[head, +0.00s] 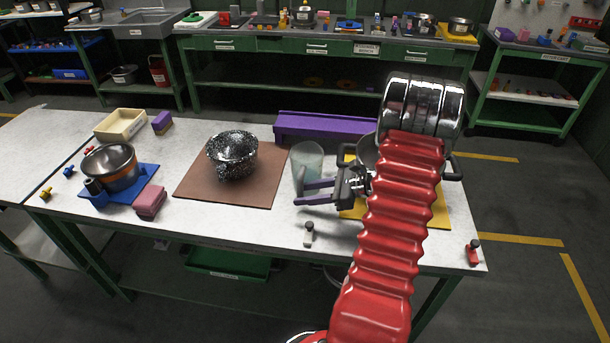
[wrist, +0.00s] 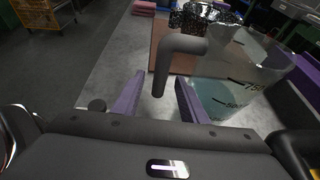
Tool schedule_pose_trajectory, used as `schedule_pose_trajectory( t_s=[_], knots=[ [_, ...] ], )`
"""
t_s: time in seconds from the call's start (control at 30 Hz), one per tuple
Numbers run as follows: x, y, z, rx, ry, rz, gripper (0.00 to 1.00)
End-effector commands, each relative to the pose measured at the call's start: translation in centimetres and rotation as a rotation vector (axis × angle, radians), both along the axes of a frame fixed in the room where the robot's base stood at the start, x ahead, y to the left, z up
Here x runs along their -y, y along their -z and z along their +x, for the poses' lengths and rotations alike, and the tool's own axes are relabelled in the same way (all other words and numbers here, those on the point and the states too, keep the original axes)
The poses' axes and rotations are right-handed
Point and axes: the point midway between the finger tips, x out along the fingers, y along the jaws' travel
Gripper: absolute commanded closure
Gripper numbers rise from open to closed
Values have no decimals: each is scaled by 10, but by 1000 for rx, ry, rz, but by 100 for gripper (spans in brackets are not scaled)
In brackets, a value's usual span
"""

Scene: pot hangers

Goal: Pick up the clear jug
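The clear jug (head: 307,160) stands on the white table, left of the yellow mat. In the wrist view the jug (wrist: 238,88) is at the right, with dark measuring marks on its side. Its grey handle (wrist: 180,52) points toward the space between my purple fingers. My gripper (head: 300,193) is open beside the jug, and one finger overlaps the jug's lower part in the head view. In the wrist view my gripper (wrist: 159,82) has a finger on each side of the handle's lower end. I cannot tell whether either finger touches it.
A black speckled pot (head: 233,154) sits on a brown mat (head: 193,188). A metal pot (head: 368,150) stands on the yellow mat (head: 438,213), partly hidden by my arm.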

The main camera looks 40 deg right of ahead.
Motion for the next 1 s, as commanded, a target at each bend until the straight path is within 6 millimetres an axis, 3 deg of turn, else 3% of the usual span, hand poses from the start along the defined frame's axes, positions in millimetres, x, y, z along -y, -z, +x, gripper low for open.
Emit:
schedule_pose_trajectory(
  t_s=[0.47,0.8,1.0],
  knots=[
    [-7,4,9,0,-2,0,61],
    [-29,19,41,-1,-5,2,61],
    [-33,22,48,0,-2,0,61]
  ],
)
